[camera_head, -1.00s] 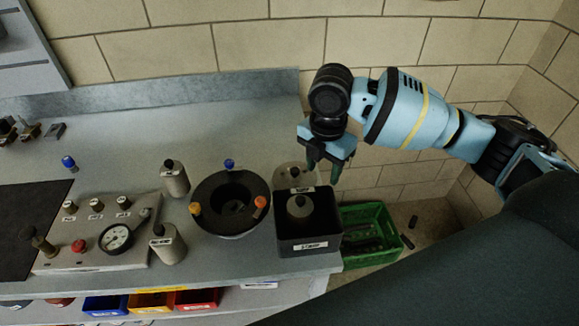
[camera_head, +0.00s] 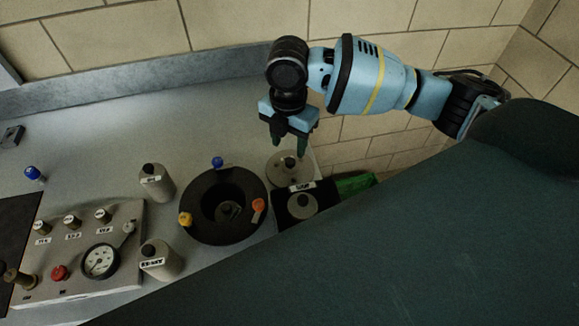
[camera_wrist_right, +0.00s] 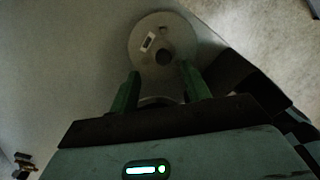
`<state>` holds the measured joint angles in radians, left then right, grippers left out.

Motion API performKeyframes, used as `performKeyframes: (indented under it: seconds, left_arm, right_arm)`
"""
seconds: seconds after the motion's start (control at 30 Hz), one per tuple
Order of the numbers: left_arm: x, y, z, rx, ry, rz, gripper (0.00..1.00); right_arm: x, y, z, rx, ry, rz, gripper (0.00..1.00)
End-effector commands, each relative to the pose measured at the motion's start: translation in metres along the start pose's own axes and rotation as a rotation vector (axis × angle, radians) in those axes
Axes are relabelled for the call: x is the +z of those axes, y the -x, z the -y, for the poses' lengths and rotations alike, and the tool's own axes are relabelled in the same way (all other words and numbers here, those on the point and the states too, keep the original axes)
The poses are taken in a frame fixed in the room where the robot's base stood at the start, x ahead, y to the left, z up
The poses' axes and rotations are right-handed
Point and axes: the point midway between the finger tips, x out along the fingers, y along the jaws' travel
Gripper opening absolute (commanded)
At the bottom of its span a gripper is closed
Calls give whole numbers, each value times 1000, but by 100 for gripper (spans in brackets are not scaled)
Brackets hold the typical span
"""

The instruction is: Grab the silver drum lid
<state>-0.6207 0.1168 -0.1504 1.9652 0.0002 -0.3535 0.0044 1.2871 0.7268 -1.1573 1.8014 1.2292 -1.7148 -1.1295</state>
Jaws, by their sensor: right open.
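The silver drum lid (camera_head: 282,171) is a pale round disc with a dark central knob, on the bench's right end beside a black bowl-shaped drum. It also shows in the right wrist view (camera_wrist_right: 150,60), with a small label and its knob towards the gripper. My right gripper (camera_head: 289,150) is open and points down just over the lid, its green fingertips near the knob. In the right wrist view its fingers (camera_wrist_right: 161,86) stand apart with nothing held between them. I cannot tell whether they touch the lid. My left gripper is not in view.
The black drum (camera_head: 224,206) carries blue, yellow and orange knobs. A black box (camera_head: 292,221) holding another knobbed round piece stands in front of the lid. Two grey bottles (camera_head: 158,183) and a gauge panel (camera_head: 130,262) are further left. A green crate (camera_head: 355,184) is partly hidden.

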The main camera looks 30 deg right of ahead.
Motion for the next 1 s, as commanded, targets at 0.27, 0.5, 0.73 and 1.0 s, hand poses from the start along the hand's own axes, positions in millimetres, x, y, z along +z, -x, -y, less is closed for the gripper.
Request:
performKeyframes:
  seconds: [0.27, 0.5, 0.73, 1.0]
  left_arm:
    - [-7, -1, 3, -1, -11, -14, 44]
    - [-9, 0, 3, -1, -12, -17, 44]
    - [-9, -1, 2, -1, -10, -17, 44]
    - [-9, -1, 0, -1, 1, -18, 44]
  right_arm:
    - [0, -17, 4, -2, 0, 0, 47]
    - [-1, -47, 6, 0, 0, 1, 47]
    - [-1, -52, 5, 2, 0, 2, 47]
    - [-1, -52, 5, 2, 0, 2, 23]
